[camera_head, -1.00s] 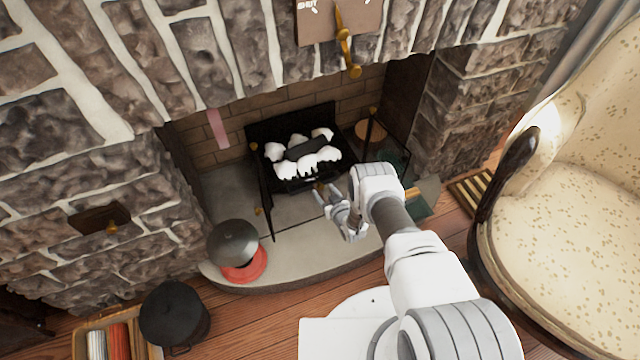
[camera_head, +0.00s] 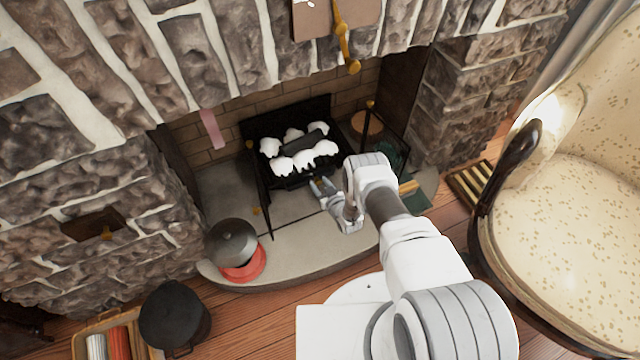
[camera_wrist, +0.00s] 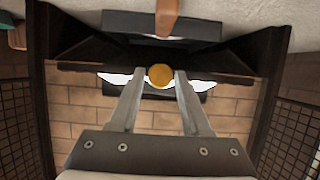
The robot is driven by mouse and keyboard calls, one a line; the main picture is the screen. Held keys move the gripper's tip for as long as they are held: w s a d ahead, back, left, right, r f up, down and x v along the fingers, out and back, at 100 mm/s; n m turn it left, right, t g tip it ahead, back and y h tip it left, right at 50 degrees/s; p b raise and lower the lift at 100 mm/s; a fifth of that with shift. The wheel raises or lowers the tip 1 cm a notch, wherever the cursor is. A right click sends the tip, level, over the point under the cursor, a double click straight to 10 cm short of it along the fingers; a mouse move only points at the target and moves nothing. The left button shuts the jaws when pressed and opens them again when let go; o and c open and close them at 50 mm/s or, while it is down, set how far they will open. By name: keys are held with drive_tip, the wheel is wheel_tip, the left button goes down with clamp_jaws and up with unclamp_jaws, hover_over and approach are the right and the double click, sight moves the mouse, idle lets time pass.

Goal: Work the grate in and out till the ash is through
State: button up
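The black grate (camera_head: 296,178) stands in the fireplace with white ash lumps (camera_head: 318,149) and a dark log (camera_head: 303,142) on it. In the wrist view a round brass knob (camera_wrist: 160,76) shows at the grate's front. My gripper (camera_head: 322,187) is at the grate's front. In the wrist view its fingertips (camera_wrist: 160,72) flank the knob closely, one on each side; I cannot tell whether both touch it. The inside of the grate under the ash is hidden.
Black mesh screens (camera_head: 256,185) stand open at both sides of the firebox. A grey domed lid on a red base (camera_head: 242,275) sits on the hearth (camera_head: 300,250). A black pot (camera_head: 175,315) is front left. A cream armchair (camera_head: 570,215) stands at right.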

clamp_jaws()
idle(1.1)
